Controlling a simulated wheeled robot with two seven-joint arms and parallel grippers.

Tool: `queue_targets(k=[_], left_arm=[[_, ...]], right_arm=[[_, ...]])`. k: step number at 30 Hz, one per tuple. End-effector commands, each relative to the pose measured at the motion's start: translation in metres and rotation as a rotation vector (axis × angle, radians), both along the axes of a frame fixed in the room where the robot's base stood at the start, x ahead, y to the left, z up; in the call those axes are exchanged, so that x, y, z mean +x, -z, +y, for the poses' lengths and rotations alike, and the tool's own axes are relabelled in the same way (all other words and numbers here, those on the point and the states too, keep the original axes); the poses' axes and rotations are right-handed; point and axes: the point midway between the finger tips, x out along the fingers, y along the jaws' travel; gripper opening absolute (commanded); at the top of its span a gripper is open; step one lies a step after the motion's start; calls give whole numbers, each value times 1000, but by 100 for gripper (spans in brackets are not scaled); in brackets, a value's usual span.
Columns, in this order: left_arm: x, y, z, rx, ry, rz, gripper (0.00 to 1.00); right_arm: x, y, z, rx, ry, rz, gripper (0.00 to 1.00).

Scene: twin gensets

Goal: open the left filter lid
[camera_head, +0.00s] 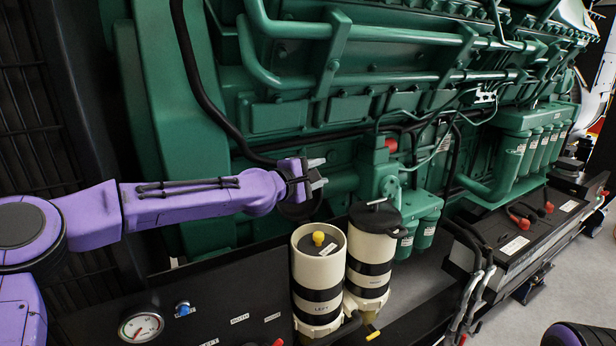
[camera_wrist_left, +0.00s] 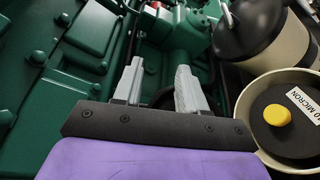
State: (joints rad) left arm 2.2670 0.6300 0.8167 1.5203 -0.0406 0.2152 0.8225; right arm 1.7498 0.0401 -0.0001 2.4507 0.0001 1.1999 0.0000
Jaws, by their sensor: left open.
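The left filter (camera_head: 317,283) is an upright cream canister with black bands and the word LEFT on its front. My left gripper (camera_head: 320,174) is open and empty, above and behind the canister, apart from the lid. In the left wrist view its fingers (camera_wrist_left: 158,75) point toward green engine parts. My right gripper is out of view.
A second cream canister (camera_head: 369,250) with a black lid and T-handle stands close right of the left filter. The green engine (camera_head: 290,115) fills the back. A gauge (camera_head: 141,326) is on the front panel. Black battery boxes (camera_head: 520,235) and cables lie to the right.

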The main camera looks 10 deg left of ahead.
Motion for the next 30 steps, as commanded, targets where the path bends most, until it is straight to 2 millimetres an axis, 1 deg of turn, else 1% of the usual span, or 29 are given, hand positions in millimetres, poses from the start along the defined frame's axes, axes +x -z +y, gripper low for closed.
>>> queue_targets(k=[1, 6, 9, 13, 18, 30], left_arm=[[-7, 1, 5, 0, -2, -4, 41], [-45, -3, 25, -5, -4, -5, 41], [-65, -7, 35, -4, -4, -6, 41], [-81, -11, 43, -4, -4, -5, 41], [-90, -11, 47, -4, -5, -2, 41], [-89, -12, 47, -4, -5, -2, 41]], right_arm=[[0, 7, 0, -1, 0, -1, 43], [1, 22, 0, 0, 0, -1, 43], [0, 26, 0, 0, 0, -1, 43], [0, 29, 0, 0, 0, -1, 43], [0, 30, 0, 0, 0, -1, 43], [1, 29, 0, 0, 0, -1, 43]])
